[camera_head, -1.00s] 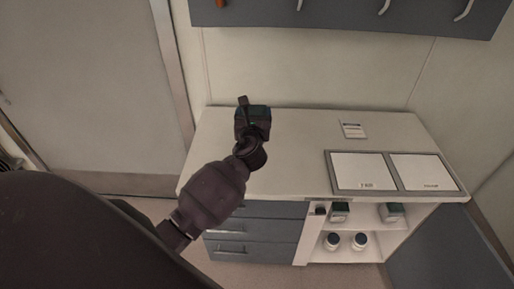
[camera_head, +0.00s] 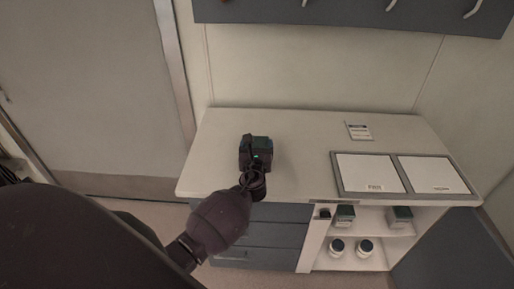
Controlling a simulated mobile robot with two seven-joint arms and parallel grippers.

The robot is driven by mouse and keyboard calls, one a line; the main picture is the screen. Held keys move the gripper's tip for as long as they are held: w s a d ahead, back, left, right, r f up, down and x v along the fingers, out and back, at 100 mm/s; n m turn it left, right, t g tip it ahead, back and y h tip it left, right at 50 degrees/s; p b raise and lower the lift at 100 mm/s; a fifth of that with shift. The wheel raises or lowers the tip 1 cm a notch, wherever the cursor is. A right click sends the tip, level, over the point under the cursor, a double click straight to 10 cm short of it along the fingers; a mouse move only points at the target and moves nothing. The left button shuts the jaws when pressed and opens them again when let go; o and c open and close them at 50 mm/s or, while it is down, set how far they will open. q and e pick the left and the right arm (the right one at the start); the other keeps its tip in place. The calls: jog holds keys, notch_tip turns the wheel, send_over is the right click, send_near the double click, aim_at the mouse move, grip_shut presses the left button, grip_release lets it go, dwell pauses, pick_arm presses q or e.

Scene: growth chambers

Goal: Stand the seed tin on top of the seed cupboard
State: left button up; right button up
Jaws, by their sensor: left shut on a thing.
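My left gripper (camera_head: 255,160) is shut on a small dark, boxy thing with a teal tint (camera_head: 263,144), which I take to be the seed tin. My gripper and wrist hide part of it. It shows over the left part of the white top (camera_head: 310,130) of a low cupboard with grey drawers (camera_head: 270,235). I cannot tell whether the tin touches the top. I take this low unit to be the seed cupboard. My right gripper is not in view.
A framed pair of white panels (camera_head: 370,173) lies at the right of the top, with a small card (camera_head: 359,132) behind. Open shelves below hold green-topped boxes (camera_head: 345,215) and white jars (camera_head: 337,247). A grey wall unit (camera_head: 350,12) with hooks hangs above. A door (camera_head: 80,90) stands left.

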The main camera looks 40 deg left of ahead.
pick_arm(q)
jog(key=shift+f, duration=0.1)
jog(key=o, duration=0.9)
jog(key=shift+o, duration=0.2)
